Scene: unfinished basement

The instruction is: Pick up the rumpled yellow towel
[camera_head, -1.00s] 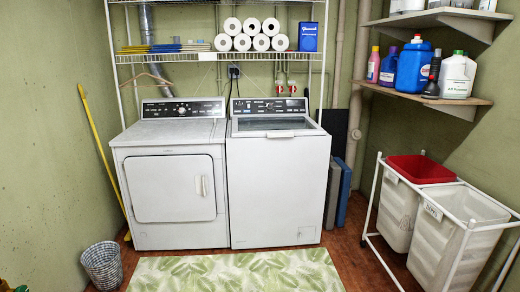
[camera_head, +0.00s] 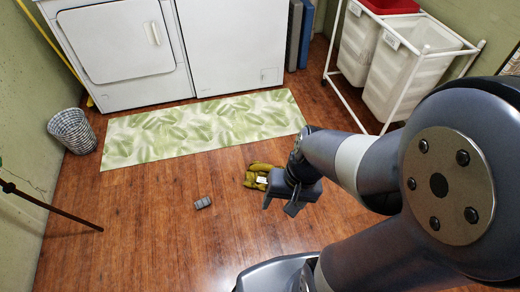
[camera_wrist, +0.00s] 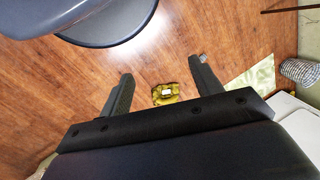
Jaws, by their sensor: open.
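The rumpled yellow towel (camera_head: 258,177) lies in a small heap on the wooden floor, just in front of the leaf-patterned mat. A small white patch, perhaps a label, shows on it. In the head view my gripper (camera_head: 280,204) is above the floor just to the right of the towel and hides part of its right side. In the wrist view the towel (camera_wrist: 166,94) shows between the two fingers of my gripper (camera_wrist: 160,80), beyond them and apart from them. The fingers are spread wide with nothing between them.
A small grey object (camera_head: 203,202) lies on the floor left of the towel. The green leaf mat (camera_head: 200,128) lies before the white washer and dryer. A wicker basket (camera_head: 73,131) stands left, and a white-framed hamper cart (camera_head: 395,60) stands right. The floor around the towel is mostly clear.

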